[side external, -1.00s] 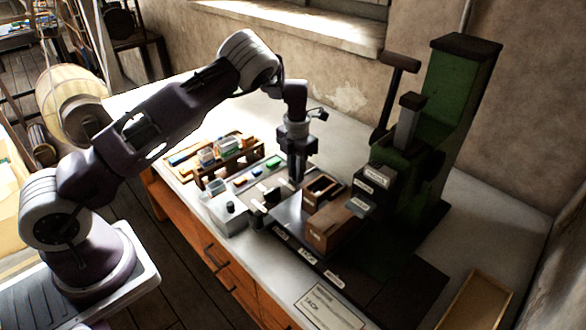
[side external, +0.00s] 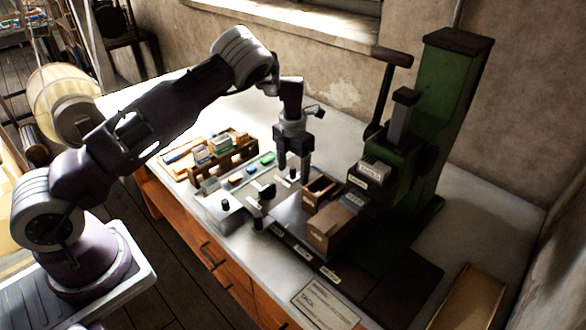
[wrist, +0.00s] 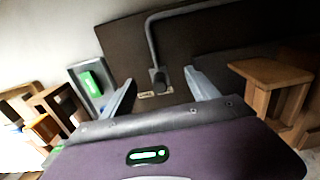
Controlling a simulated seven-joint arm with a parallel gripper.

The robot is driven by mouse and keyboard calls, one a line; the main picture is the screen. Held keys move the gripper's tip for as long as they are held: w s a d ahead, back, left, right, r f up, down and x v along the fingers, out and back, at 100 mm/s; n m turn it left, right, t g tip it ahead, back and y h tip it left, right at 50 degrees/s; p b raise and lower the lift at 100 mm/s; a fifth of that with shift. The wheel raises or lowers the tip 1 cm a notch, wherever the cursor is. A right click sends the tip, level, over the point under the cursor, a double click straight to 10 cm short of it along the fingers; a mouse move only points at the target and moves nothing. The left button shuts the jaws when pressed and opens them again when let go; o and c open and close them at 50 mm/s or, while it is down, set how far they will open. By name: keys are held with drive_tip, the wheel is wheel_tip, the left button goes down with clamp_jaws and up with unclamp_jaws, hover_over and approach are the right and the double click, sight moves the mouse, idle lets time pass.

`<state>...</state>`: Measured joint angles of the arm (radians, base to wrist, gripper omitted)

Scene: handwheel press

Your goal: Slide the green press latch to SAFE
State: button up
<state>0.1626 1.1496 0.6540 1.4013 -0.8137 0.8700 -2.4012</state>
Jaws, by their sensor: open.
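A small green slider (side external: 267,159), which looks like the green latch, lies in a row with a blue and an orange one on the grey-white bench. In the wrist view the green piece (wrist: 92,84) sits on a grey plate, left of my left finger and apart from it. I cannot read its position marks. My gripper (side external: 293,168) points down over the bench, right of the green slider, with its fingers spread. In the wrist view my gripper (wrist: 160,77) is open, with a dark knob (wrist: 158,79) seen between its fingertips. I cannot tell whether they touch it.
The tall green press (side external: 450,95) with its dark handle stands at the right. Brown wooden boxes (side external: 330,228) sit in front of it. A wooden rack (side external: 228,163) with coloured blocks stands at the left. An empty wooden tray (side external: 470,300) lies front right.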

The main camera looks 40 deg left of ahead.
wheel_tip(320, 180, up, 8)
drive_tip(key=shift+r, duration=0.25)
drive_tip(key=s+d+r+m+t+h, duration=0.1)
drive_tip(key=s+d+r+m, duration=0.3)
drive_tip(key=s+r+m, duration=0.6)
drive_tip(key=s+d+r+m+t+h, duration=0.15)
drive_tip(key=s+d+r+m, duration=0.25)
drive_tip(key=s+r+m, duration=0.6)
drive_tip(key=s+d+r+m+t+y, duration=0.1)
drive_tip(key=s+m+t+y, duration=0.1)
drive_tip(key=s+m, duration=1.4)
drive_tip(key=shift+d+r+t, duration=0.25)
drive_tip(key=shift+d+t, duration=0.05)
drive_tip(key=shift+t, duration=0.25)
